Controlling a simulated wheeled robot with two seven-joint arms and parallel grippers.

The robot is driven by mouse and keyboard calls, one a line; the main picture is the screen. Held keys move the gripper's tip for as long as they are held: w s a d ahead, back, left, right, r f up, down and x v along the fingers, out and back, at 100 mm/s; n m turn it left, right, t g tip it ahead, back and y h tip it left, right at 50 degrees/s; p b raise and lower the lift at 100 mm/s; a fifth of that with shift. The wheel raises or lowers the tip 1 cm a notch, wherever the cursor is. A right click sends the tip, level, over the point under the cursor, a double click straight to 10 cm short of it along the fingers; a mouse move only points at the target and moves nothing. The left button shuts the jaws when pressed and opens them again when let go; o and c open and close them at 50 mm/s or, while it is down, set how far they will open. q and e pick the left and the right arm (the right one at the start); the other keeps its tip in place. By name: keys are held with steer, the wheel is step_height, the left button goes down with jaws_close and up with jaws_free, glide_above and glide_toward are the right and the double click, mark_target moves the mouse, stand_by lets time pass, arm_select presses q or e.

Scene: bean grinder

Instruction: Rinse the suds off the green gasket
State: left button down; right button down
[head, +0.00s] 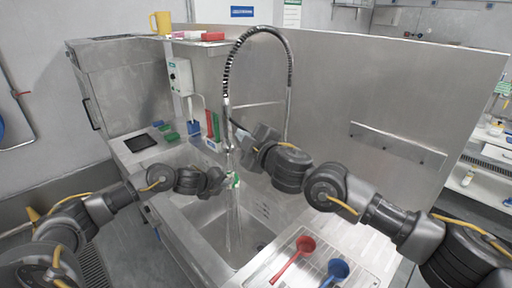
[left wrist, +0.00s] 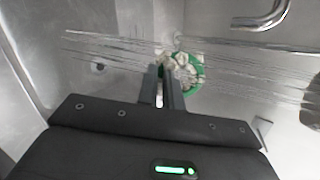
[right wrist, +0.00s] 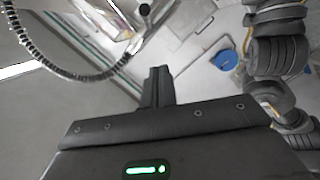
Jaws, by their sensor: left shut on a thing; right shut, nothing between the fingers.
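The green gasket (left wrist: 196,70) is a ring with white suds on it, held at the tips of my left gripper (left wrist: 165,75), which is shut on its edge. In the head view the gasket (head: 235,180) shows small under the spray head (head: 230,143), over the sink (head: 215,235). Water streams run across the gasket in the left wrist view and fall into the basin in the head view. My right gripper (right wrist: 157,72) is shut and empty. In the head view it is up beside the spray head, partly hidden by its own arm.
The coiled hose (head: 258,35) arches above the sink against the steel back panel. A red scoop (head: 305,243) and a blue scoop (head: 338,268) lie on the right drainboard. Green and blue items and a black tray (head: 140,143) stand on the left counter.

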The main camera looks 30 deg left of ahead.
mark_target(242, 128)
steer(key=v, duration=0.4)
steer(key=shift+w+d+f, duration=0.1)
steer(key=shift+d+f, duration=0.2)
steer(key=shift+d, duration=0.15)
steer(key=c, duration=2.1)
jaws_free()
steer(key=shift+s+d, duration=0.55)
steer(key=shift+d, duration=0.05)
steer(key=shift+c, duration=0.2)
steer(key=shift+o, duration=1.1)
steer(key=shift+f, duration=0.2)
steer(key=o, duration=0.4)
steer(key=w, duration=0.1)
steer(key=w+d+f+m, duration=0.1)
steer(key=w+d+m, duration=0.1)
steer(key=w, duration=0.1)
steer(key=shift+f+t, duration=0.3)
steer(key=shift+f, duration=0.1)
steer(key=shift+o, duration=0.2)
steer(key=w+a+m+g, duration=0.1)
steer(key=w+a, duration=0.1)
steer(key=a, duration=0.1)
steer(key=w+a+m+g+y, duration=0.1)
steer(key=w+a+m, duration=0.1)
steer(key=a, duration=0.2)
steer(key=w+a+m, duration=0.2)
steer(key=a, duration=0.1)
steer(key=shift+a+f+g+y, duration=0.2)
steer(key=shift+f+g+y, duration=0.1)
steer(key=shift+g+y, duration=0.1)
